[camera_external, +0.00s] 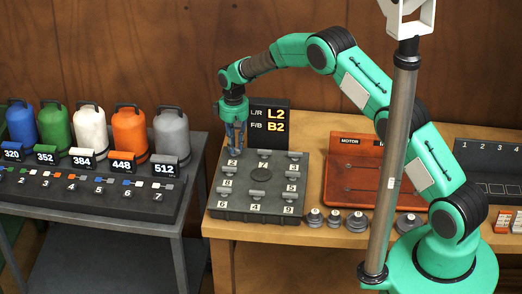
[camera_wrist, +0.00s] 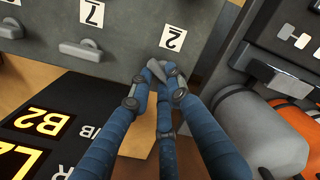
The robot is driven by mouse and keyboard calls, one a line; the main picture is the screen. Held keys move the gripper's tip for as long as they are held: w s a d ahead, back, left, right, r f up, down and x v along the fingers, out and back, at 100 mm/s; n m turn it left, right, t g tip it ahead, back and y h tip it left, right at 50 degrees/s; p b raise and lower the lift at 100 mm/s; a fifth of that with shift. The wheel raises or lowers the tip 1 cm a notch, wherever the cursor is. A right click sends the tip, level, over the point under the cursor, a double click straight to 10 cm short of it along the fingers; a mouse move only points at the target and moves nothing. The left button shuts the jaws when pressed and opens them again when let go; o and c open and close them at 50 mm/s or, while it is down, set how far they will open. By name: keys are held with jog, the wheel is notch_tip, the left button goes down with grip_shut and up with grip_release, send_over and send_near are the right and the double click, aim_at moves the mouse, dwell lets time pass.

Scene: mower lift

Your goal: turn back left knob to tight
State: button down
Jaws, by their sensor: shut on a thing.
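The dark grey knob panel (camera_external: 235,213) lies on the wooden bench, with several bar-shaped knobs and white number labels. The back left knob is beside the label 2 (camera_external: 233,162); that label also shows in the wrist view (camera_wrist: 172,38). My gripper (camera_external: 236,152) reaches down over this back left corner. In the wrist view, my blue fingers (camera_wrist: 156,88) are shut on the back left knob (camera_wrist: 155,69), a grey bar turned at a slant. The fingertips hide part of it. The neighbouring knob (camera_wrist: 84,50) at label 7 is free and apart from the fingers.
A black display (camera_external: 270,122) behind the panel reads L/R L2 and F/B B2. Several grey weights (camera_external: 314,218) stand right of the panel, before an orange motor board (camera_external: 352,165). Coloured canisters (camera_external: 90,130) stand on the left table.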

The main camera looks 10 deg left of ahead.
jog(key=m+b, duration=0.2)
jog(key=m, duration=0.3)
jog(key=shift+m, duration=0.3)
jog(key=m+b, duration=0.1)
jog(key=m, duration=0.4)
jog(key=shift+s+d+m+b, duration=0.1)
jog(key=shift+s+m+b, duration=0.05)
jog(key=shift+m+b, duration=0.2)
jog(key=shift+r+m, duration=0.1)
jog(key=shift+m, duration=0.15)
jog(key=c, duration=1.6)
grip_release()
jog(key=shift+c, duration=0.2)
notch_tip(320, 180, up, 12)
